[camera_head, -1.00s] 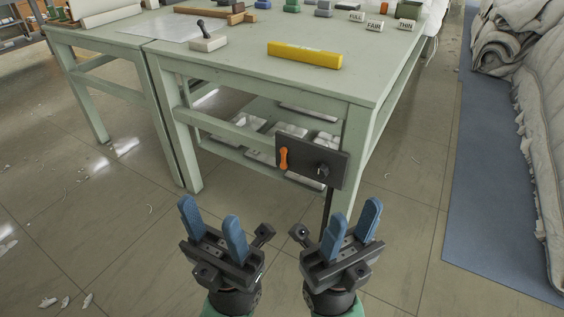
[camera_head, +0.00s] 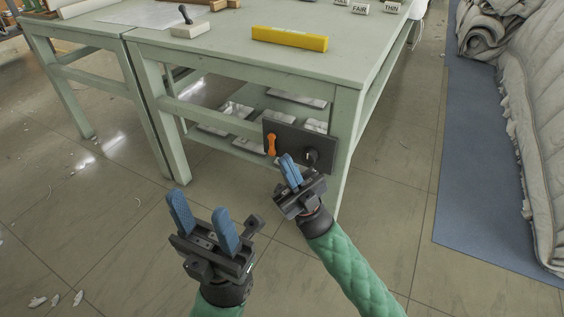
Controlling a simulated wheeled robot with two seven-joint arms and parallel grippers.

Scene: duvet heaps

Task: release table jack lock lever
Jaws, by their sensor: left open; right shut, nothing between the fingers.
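The orange lock lever (camera_head: 271,144) stands upright on a dark plate (camera_head: 286,131) fixed to the near corner of the pale green table (camera_head: 230,66). A black knob (camera_head: 312,157) sits on the same plate, right of the lever. My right gripper (camera_head: 287,163) is shut and empty, with its blue fingertips just below and right of the lever, near the plate's lower edge. I cannot tell whether they touch the plate. My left gripper (camera_head: 201,215) is open and empty, lower left of the plate over the floor.
A yellow bar (camera_head: 290,39) and a small block with a black handle (camera_head: 189,29) lie on the tabletop. A lower shelf under the table holds pale trays (camera_head: 240,110). A blue mat (camera_head: 484,190) with quilted duvets (camera_head: 540,110) lies at the right.

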